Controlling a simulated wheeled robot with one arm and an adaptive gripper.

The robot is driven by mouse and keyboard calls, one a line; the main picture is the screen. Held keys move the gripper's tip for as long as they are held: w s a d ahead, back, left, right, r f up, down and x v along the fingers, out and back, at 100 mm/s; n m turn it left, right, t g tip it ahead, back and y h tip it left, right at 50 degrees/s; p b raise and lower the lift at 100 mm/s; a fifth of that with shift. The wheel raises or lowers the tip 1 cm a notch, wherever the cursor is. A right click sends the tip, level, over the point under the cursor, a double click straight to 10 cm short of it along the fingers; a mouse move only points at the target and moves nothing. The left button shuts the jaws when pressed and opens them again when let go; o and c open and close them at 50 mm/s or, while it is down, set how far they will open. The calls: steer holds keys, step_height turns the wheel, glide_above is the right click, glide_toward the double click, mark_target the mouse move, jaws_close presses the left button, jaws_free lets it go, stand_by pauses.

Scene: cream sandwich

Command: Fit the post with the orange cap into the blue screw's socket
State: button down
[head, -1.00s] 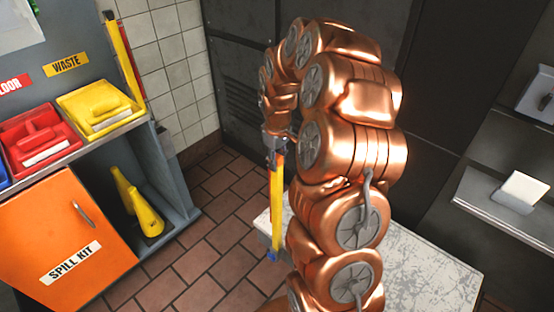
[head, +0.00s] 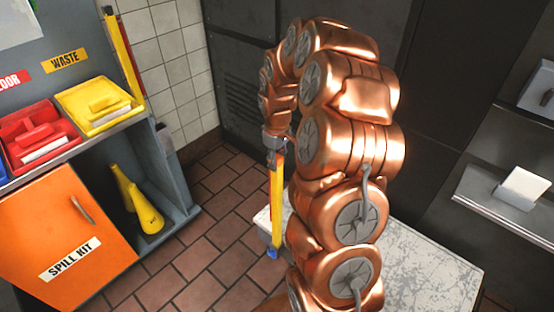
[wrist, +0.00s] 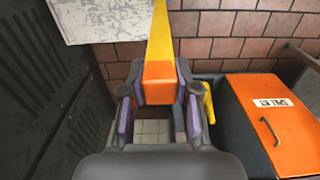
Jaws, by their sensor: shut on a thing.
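The post (head: 277,205) is a long yellow bar hanging nearly upright below my gripper (head: 276,152) in the head view. In the wrist view, its orange cap (wrist: 159,82) sits between the two fingers of my gripper (wrist: 158,92), which is shut on it. The yellow shaft (wrist: 163,35) runs away to the picture's top. A small blue piece (head: 273,253) shows at the post's lower end in the head view. I cannot tell whether it is part of the post or the blue screw. No socket opening can be made out.
A worn white tabletop (head: 420,265) lies behind and right of my arm. At left stands a grey cabinet with an orange door (head: 65,245), a red tray (head: 35,145) and a yellow tray (head: 95,103). Brown floor tiles (head: 205,245) between are clear.

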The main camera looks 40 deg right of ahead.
steer(key=shift+f, duration=0.35)
steer(key=c, duration=0.8)
jaws_free()
steer(key=shift+o, duration=0.2)
step_height(320, 180, up, 11)
steer(key=shift+f, duration=0.1)
steer(key=shift+r, duration=0.6)
